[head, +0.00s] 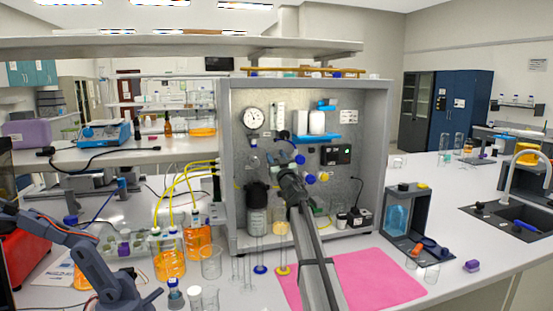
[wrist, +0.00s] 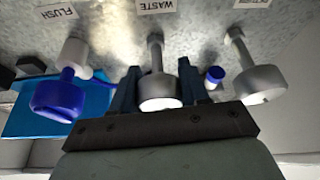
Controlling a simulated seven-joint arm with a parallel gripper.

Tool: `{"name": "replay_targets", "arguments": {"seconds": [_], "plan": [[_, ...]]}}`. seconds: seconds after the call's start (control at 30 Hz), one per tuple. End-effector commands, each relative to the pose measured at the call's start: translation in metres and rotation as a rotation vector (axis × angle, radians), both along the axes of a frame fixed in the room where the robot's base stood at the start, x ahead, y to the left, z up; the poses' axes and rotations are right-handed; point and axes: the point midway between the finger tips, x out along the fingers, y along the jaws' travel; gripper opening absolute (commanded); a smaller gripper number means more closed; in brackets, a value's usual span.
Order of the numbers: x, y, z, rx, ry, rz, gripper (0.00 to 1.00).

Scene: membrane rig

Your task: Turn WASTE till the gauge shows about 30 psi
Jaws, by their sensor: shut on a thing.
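In the head view my gripper (head: 284,152) reaches the panel, and my arm hides the knob. The round white gauge (head: 253,119) is at the panel's upper left. Its dial shows, but the needle reading is too small to tell.
In the wrist view a blue FLUSH knob (wrist: 58,95) is left of WASTE, and another grey knob (wrist: 260,84) is to the right. In the head view orange bottles (head: 168,258) stand left of the rig, with a pink mat (head: 375,278) in front.

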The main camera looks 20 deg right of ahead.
Motion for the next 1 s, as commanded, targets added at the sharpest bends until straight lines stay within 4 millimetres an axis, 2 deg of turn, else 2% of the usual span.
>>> {"name": "replay_targets", "arguments": {"seconds": [0.5, 1.0], "plan": [[-0.0001, 0.0027, -0.0007, -0.334, -0.001, 0.001, 0.14], [-0.0003, 0.0034, -0.0009, -0.406, -0.001, 0.001, 0.14]]}}
